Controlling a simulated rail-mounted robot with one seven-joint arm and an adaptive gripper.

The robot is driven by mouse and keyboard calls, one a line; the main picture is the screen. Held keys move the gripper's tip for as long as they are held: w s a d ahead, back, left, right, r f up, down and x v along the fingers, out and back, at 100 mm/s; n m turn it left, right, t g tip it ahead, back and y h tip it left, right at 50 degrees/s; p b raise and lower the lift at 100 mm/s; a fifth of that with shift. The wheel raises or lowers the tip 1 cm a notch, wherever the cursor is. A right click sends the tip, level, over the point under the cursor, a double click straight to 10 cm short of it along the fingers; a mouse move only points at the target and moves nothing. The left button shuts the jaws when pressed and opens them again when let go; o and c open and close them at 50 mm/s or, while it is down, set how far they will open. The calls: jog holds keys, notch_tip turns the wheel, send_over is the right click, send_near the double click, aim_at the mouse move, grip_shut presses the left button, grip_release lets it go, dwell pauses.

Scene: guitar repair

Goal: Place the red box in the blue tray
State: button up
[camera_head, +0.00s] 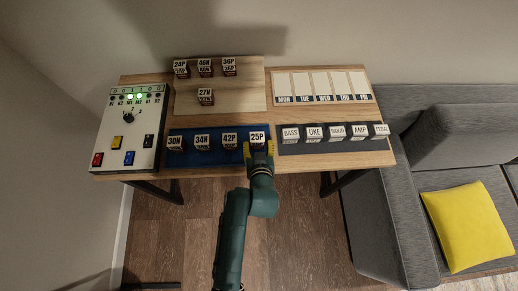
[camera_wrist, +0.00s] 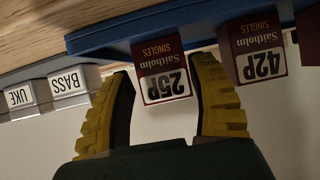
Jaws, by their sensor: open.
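The blue tray (camera_head: 218,158) lies along the front edge of the table, and its blue rim (camera_wrist: 110,38) also shows in the wrist view. A dark red box labelled 25P (camera_head: 257,138) stands at the tray's right end; its red and white face (camera_wrist: 160,75) is upside down in the wrist view. My gripper (camera_wrist: 163,72) is open, with one yellow finger on each side of the 25P box. In the head view my gripper (camera_head: 258,150) is at the box's near side and partly hides it. I cannot tell whether the fingers touch it.
Similar boxes 42P (camera_head: 230,140), 34N (camera_head: 202,141) and 30N (camera_head: 175,142) stand in the tray to the left. A wooden board (camera_head: 235,95) behind holds several more. A dark tray (camera_head: 300,148) with white boxes is right; a button panel (camera_head: 128,125) is left.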

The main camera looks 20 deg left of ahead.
jog(key=p+v, duration=0.2)
jog(key=v, duration=0.7)
jog(key=w+d+r+m+t+h, duration=0.1)
jog(key=w+d+r+t, duration=0.25)
jog(key=r, duration=0.75)
jog(key=w+d+r+m+t, duration=0.15)
jog(key=w+r, duration=0.25)
jog(key=r, duration=0.8)
jog(key=s+d+r+m+t+h, duration=0.1)
jog(key=d+r, duration=0.4)
jog(key=r, duration=0.7)
jog(key=s+d+r+m+t+h, duration=0.2)
jog(key=s+d+r+t+h, duration=0.2)
jog(key=r, duration=0.9)
jog(key=s+d+t, duration=0.1)
jog(key=s+d, duration=0.1)
jog(key=shift+s+d+r, duration=0.2)
jog(key=shift+d+r, duration=0.1)
jog(key=shift+d, duration=0.05)
notch_tip(320, 180, up, 30)
jog(key=p, duration=2.9)
jog(key=shift+p, duration=0.35)
jog(key=shift+m, duration=0.25)
